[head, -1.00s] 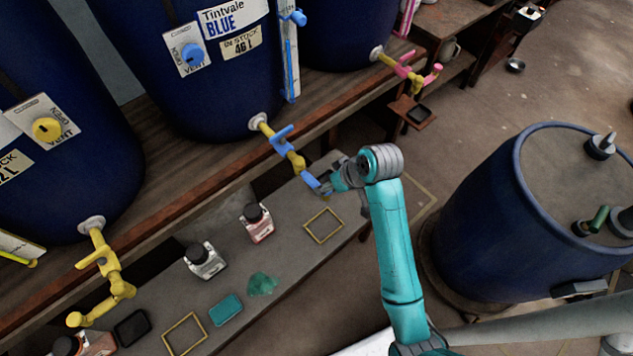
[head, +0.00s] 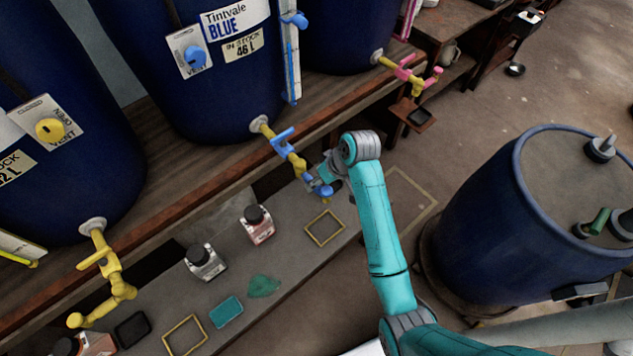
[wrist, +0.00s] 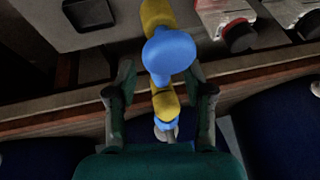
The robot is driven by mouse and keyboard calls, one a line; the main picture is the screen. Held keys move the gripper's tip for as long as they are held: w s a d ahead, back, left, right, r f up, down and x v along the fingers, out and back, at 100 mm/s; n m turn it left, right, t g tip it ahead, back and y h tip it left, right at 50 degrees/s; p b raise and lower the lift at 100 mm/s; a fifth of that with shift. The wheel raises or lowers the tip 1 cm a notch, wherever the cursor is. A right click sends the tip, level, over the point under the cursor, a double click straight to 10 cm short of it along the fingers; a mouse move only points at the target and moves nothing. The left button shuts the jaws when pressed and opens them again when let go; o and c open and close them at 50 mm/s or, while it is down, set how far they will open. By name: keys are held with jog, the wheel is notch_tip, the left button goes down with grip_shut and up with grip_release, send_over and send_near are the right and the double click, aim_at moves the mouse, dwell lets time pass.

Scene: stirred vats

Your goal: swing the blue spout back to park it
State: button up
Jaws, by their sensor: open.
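The blue vat's tap (head: 284,142) has a blue handle and a yellow body, and sticks out over the shelf edge. Its blue spout (head: 322,190) points out toward the lower right, with a yellow tip at its end. In the wrist view the rounded blue spout part (wrist: 170,52) lies between my two fingers, with yellow parts above and below it. My gripper (head: 318,183) is at the spout's outer end. In the wrist view my gripper (wrist: 162,90) is open, one finger on each side of the spout, with gaps showing. Contact is hard to tell in the head view.
A lower bench holds a yellow square outline (head: 324,228), a red-labelled bottle (head: 259,226), a grey-labelled bottle (head: 205,262) and a teal sponge (head: 226,311). A yellow tap (head: 108,275) juts out at left, a pink tap (head: 410,72) at upper right. A blue drum (head: 480,220) stands right.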

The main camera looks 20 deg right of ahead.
jog(key=shift+x, duration=0.95)
grip_shut()
jog(key=shift+w, duration=0.1)
